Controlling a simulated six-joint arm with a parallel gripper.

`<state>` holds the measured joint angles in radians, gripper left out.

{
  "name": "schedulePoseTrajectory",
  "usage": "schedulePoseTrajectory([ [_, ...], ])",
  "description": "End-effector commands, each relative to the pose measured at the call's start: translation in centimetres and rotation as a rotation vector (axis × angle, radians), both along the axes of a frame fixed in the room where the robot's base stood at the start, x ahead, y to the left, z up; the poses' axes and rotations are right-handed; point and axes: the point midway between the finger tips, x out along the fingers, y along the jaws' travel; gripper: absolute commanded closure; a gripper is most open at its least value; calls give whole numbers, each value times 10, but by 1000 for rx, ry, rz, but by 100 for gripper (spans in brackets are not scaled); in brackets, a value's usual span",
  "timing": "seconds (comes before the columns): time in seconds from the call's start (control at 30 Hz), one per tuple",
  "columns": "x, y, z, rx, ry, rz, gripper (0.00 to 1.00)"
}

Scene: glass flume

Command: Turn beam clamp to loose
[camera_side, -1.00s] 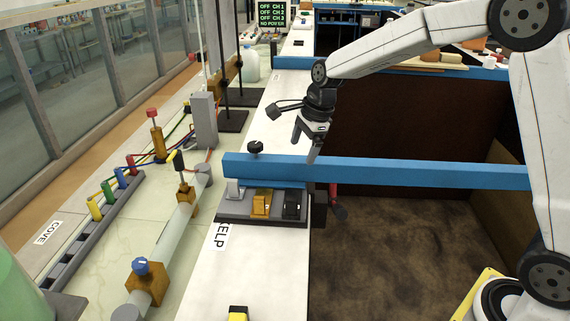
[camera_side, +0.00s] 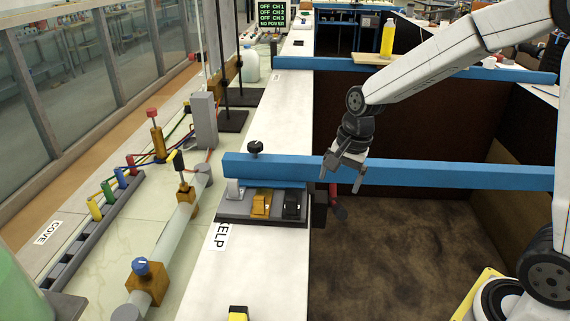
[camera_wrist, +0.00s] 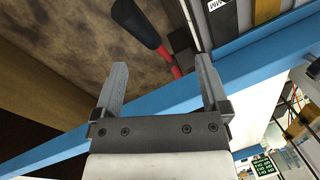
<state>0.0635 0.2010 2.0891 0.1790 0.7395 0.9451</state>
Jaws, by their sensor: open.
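The blue beam (camera_side: 430,174) runs across the side view, and it crosses the wrist view (camera_wrist: 150,115) diagonally. A red lever with a black grip (camera_side: 339,210) hangs beneath the beam by the bench edge; I take it to be the beam clamp's handle. In the wrist view the black grip (camera_wrist: 136,22) lies beyond my fingertips, with its red rod (camera_wrist: 167,53) running toward the right finger. My gripper (camera_side: 342,180) is open and empty, pointing down beside the beam above the lever. It also shows in the wrist view (camera_wrist: 160,72). Whether a finger touches the beam cannot be told.
A dark block with a yellow and a black piece (camera_side: 262,203) sits under that end. The white bench strip (camera_side: 240,270) borders a brown pit floor (camera_side: 420,250), which is open below the beam.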

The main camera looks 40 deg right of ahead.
Motion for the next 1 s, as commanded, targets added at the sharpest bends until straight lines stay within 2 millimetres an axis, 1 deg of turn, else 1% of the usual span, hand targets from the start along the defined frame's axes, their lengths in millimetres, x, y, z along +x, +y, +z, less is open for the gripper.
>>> schedulePoseTrajectory([
  [0.03,-6,0,-2,-5,2,30,5],
  [0.2,-25,-1,-8,-22,6,137,5],
  [0.43,-43,-2,-13,-36,9,238,5],
  [0.67,-48,-2,-15,-41,11,271,5],
  [1.0,-46,-2,-14,-41,9,274,5],
])
